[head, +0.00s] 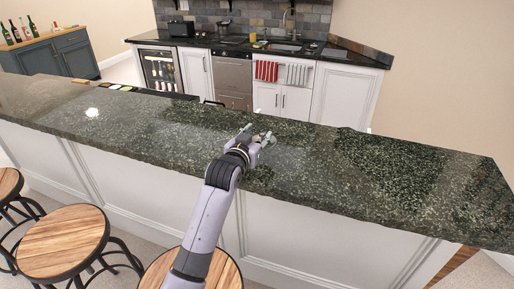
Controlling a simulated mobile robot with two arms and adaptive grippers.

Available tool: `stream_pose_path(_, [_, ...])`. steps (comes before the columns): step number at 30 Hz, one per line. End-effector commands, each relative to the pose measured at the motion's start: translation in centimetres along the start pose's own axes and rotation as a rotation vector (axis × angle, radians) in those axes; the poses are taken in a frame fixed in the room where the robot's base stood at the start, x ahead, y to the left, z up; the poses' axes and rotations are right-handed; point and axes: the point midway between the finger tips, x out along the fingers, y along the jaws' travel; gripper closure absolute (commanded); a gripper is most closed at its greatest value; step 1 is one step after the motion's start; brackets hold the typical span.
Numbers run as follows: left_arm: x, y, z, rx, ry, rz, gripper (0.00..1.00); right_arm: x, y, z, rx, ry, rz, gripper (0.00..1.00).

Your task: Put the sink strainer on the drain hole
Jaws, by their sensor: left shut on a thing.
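My left gripper (260,134) is over the dark green stone bar counter (330,165), near its middle. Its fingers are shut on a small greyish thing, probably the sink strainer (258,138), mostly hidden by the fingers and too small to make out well. The sink (285,46) is set in the black back counter, beyond the bar, with a tall faucet (289,17) behind it. The drain hole cannot be made out from here. My right gripper is not in view.
Wooden-topped stools (62,242) stand along the bar's near side. A yellow cup (253,38) stands left of the sink, and a black toaster (181,29) is farther left. Striped towels (267,71) hang below the sink. The bar counter's right part is clear.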

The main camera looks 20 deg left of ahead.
Motion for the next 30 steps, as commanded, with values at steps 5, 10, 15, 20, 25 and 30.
stream_pose_path(5, [0.3, 0.0, 1.5, 0.0, -0.001, 0.0, 0.82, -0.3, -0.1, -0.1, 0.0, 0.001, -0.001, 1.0])
stream_pose_path(10, [0.6, 0.1, 4.0, 0.0, -0.003, 0.0, 0.82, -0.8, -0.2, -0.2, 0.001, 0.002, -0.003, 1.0])
stream_pose_path(15, [0.8, 0.1, 5.3, 0.0, 0.001, 0.0, 0.82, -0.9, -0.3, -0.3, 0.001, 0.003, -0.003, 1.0])
stream_pose_path(20, [0.8, 0.1, 5.3, 0.0, 0.002, 0.0, 0.82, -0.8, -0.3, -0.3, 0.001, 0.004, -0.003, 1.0])
stream_pose_path(25, [0.8, 0.1, 5.5, 0.0, 0.002, 0.0, 0.57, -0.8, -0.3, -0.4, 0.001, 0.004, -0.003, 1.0])
stream_pose_path(30, [0.8, 0.1, 5.5, 0.0, 0.001, 0.0, 0.46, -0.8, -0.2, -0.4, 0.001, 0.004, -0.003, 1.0])
